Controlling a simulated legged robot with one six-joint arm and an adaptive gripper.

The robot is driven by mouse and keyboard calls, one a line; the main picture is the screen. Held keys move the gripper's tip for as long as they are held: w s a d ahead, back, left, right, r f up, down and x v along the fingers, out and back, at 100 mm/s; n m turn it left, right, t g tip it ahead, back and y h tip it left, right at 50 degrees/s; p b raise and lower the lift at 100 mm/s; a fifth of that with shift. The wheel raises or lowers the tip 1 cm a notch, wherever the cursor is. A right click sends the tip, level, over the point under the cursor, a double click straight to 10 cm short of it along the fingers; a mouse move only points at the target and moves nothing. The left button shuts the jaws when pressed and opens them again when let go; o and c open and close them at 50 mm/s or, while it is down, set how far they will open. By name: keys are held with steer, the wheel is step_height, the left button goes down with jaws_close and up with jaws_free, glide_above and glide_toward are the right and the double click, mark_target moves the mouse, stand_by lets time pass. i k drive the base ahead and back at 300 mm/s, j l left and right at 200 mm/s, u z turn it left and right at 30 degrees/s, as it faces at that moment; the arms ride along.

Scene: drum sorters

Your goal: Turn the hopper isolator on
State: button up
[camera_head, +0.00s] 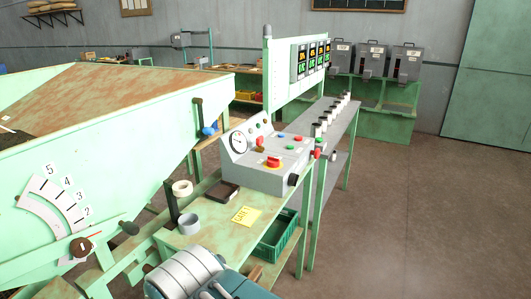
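Several candidates for the hopper isolator show, and I cannot tell from labels which it is. Three grey lever boxes stand on a green stand at the back right: a left box (341,58), a middle box (372,62) and a right box (405,66). Each has a white label too small to read; their lever positions are unclear. A large green hopper (120,140) fills the left. My gripper is not visible; only a white and teal part of me shows at the bottom.
The green bench (225,232) holds tape rolls (182,188), a dark block (223,191) and a yellow note (246,215). A green crate (276,236) sits below. A display panel (310,58) stands behind. The brown floor (430,200) at right is clear.

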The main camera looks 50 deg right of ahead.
mark_target(271, 162)
steer(key=z, duration=1.65)
steer(key=i+j+z, duration=0.1)
steer(key=i, duration=0.25)
steer(key=i+j+z, duration=0.15)
steer(key=i+j, duration=0.1)
steer(key=i, duration=0.05)
